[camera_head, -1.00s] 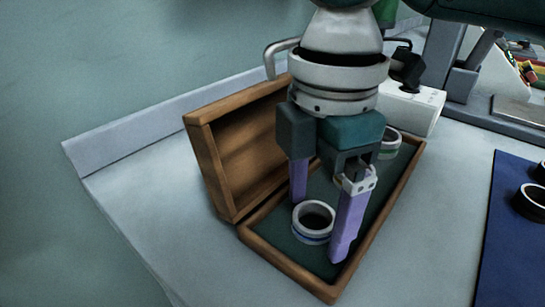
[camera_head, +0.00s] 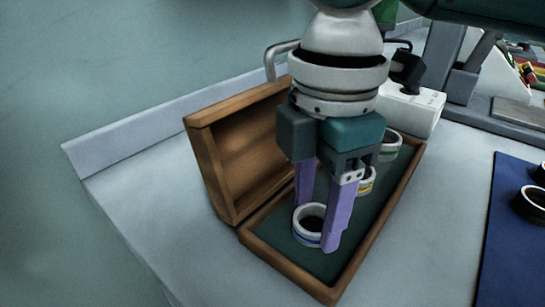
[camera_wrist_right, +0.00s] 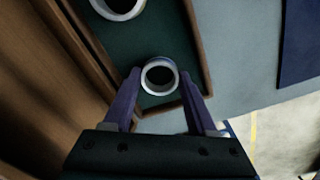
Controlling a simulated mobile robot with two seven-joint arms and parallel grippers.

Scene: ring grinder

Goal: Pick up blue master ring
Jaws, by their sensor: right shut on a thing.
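The blue master ring (camera_head: 307,238), white with a blue band, stands in the near end of the open wooden box (camera_head: 285,262), on its green lining. My right gripper (camera_head: 318,228) points down with its purple fingers on either side of this ring and is shut on it. In the right wrist view the ring (camera_wrist_right: 159,91) sits between the fingertips (camera_wrist_right: 160,76). The right finger hides part of the ring in the head view. My left gripper is not in view.
A yellow-banded ring (camera_head: 367,183) and a green-banded ring (camera_head: 390,152) stand farther back in the box. The raised lid (camera_head: 208,165) is close on the left. A blue mat (camera_head: 505,235) with dark rings lies at right. Bare table lies between box and mat.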

